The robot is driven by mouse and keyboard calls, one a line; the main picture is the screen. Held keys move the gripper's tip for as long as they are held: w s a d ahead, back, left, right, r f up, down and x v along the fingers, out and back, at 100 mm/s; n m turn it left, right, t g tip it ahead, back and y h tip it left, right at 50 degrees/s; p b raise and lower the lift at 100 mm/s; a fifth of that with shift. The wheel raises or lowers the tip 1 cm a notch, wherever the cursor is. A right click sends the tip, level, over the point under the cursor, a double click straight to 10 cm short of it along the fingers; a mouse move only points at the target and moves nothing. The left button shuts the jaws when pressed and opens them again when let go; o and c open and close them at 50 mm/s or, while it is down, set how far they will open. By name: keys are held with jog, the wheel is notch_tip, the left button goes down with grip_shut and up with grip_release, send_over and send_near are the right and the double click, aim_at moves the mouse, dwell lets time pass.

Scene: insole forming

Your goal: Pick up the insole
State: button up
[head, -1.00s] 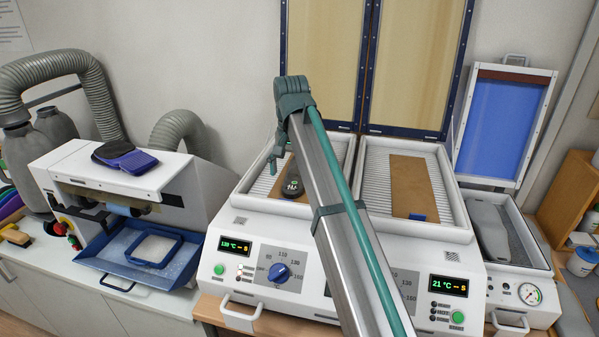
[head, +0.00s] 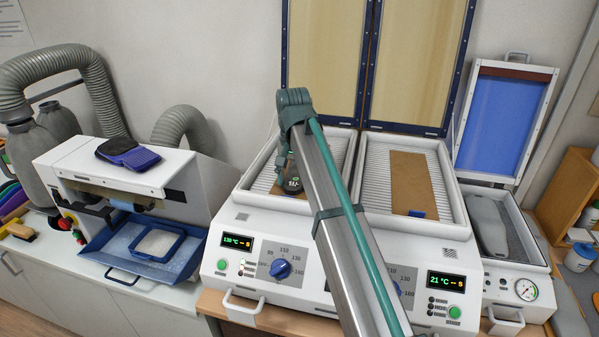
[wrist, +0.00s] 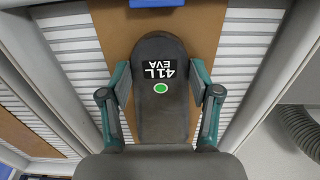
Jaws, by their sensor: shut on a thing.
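The insole (wrist: 162,118) is dark grey, with a black "41L EVA" label and a green dot on it. It lies lengthwise over a brown sheet (wrist: 205,30) in the left heating tray (head: 337,155). In the wrist view my gripper (wrist: 160,85) is shut on the insole, with one finger against each long edge. In the head view the insole (head: 292,184) shows only in part, as my arm and gripper (head: 287,168) cover much of it. I cannot tell whether it is lifted off the sheet.
The right heating tray (head: 446,190) holds a brown sheet (head: 412,180) with a blue tab. Two raised lids (head: 325,60) stand behind the trays. A press with a blue lid (head: 503,120) stands right; a white machine (head: 85,165) with grey hoses stands left.

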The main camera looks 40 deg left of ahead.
jog(key=shift+r, duration=0.15)
jog(key=shift+r+b, duration=0.3)
jog(key=shift+r, duration=0.05)
notch_tip(320, 180, up, 9)
jog(key=shift+r, duration=0.1)
dwell(0.3)
